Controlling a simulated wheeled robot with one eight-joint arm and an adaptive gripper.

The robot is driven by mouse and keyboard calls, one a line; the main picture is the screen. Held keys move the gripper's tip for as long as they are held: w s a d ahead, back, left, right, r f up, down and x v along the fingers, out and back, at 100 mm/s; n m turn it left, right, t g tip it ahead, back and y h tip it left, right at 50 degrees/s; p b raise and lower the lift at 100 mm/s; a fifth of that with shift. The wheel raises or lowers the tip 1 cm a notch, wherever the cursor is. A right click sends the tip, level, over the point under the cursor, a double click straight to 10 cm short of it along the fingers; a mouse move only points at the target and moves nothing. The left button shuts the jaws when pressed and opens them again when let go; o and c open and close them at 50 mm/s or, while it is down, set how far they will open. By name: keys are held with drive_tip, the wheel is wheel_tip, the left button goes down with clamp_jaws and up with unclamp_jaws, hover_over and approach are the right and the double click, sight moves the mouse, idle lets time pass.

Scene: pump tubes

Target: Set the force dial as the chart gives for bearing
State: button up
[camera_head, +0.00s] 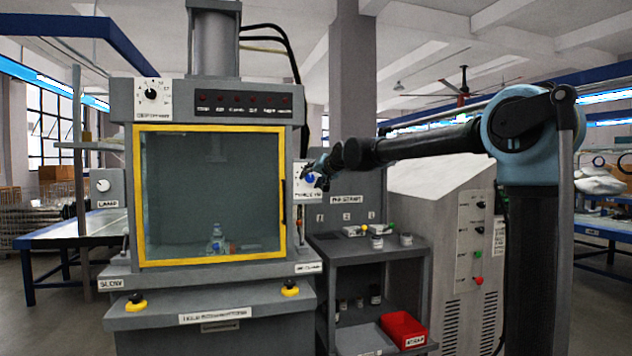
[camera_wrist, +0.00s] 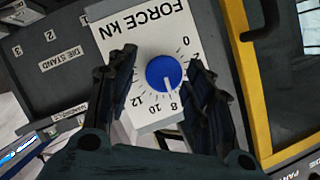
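The force dial (camera_wrist: 164,73) is a round blue knob on a white plate (camera_wrist: 118,30) reading FORCE kN, which appears inverted in the wrist view. Its white pointer mark points close to 8. The numbers 0, 2, 8, 10 and 12 show; those between 2 and 8 are hidden behind a finger. My gripper (camera_wrist: 162,66) is open, its dark fingers on either side of the knob with gaps between. In the head view the dial (camera_head: 310,178) is right of the yellow-framed window, with my gripper (camera_head: 324,168) in front. No readable chart shows.
The press (camera_head: 208,90) has a yellow-framed window (camera_head: 140,200), with another dial (camera_head: 151,94) above it and a lamp knob (camera_head: 103,186) at left. A grey shelf stand (camera_head: 370,255) with small parts and a red bin (camera_head: 403,330) stands right. A grey cabinet (camera_head: 465,290) is beyond.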

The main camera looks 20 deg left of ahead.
drive_tip(key=c, duration=0.7)
drive_tip(key=shift+c, duration=0.2)
drive_tip(key=o, duration=1.1)
drive_tip(key=shift+w+d+f, duration=0.1)
drive_tip(key=shift+c, duration=0.2)
drive_tip(key=v, duration=1.2)
